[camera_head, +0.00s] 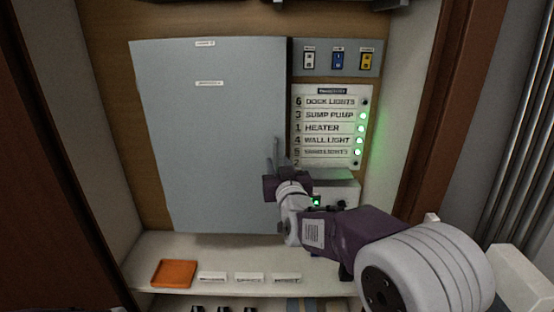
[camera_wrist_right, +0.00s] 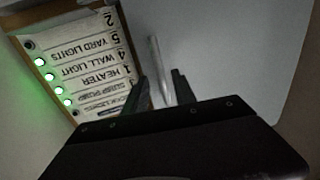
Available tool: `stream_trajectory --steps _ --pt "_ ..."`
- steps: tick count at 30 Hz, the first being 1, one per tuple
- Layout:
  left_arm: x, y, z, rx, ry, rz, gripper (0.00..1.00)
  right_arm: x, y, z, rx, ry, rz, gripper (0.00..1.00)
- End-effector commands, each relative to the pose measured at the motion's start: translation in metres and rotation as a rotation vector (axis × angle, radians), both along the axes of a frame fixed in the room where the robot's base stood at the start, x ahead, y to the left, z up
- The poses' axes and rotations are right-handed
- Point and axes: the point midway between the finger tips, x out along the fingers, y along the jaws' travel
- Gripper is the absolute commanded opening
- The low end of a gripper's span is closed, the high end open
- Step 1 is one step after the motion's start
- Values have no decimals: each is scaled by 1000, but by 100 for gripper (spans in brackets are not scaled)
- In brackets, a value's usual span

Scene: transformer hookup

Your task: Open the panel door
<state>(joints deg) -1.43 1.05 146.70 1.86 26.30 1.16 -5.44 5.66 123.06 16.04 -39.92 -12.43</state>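The panel door (camera_head: 215,140) is a large flat grey sheet. It looks shut, flat against the wooden back of the cabinet. A pale upright bar handle (camera_wrist_right: 156,62) stands near its right edge. My right gripper (camera_head: 274,168) is at this handle, low on the door's right side. In the right wrist view its two dark fingers (camera_wrist_right: 162,88) stand apart, one on each side of the handle, with narrow gaps showing. The handle's lower end is hidden behind the gripper body. My left gripper is not in view.
A labelled directory board (camera_head: 327,128) with green lights is right of the door. Above it is a grey strip with three switches (camera_head: 338,60). A shelf (camera_head: 215,292) below holds an orange tray (camera_head: 173,273) and several white labels. A brown frame (camera_head: 440,115) borders the right.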

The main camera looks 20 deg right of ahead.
Motion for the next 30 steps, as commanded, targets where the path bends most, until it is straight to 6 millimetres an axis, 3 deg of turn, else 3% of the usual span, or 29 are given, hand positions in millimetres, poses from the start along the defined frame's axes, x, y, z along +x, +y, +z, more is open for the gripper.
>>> stream_trajectory --steps 6,14,17,18,30 --pt "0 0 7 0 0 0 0 25 -2 0 -1 2 0 32" --pt "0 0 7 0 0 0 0 27 -2 -1 0 1 0 32" --pt "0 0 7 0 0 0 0 27 -2 -1 0 1 0 5" --pt "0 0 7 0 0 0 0 27 -2 -1 0 2 0 0" --pt "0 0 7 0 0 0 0 26 -2 -1 0 3 0 0"
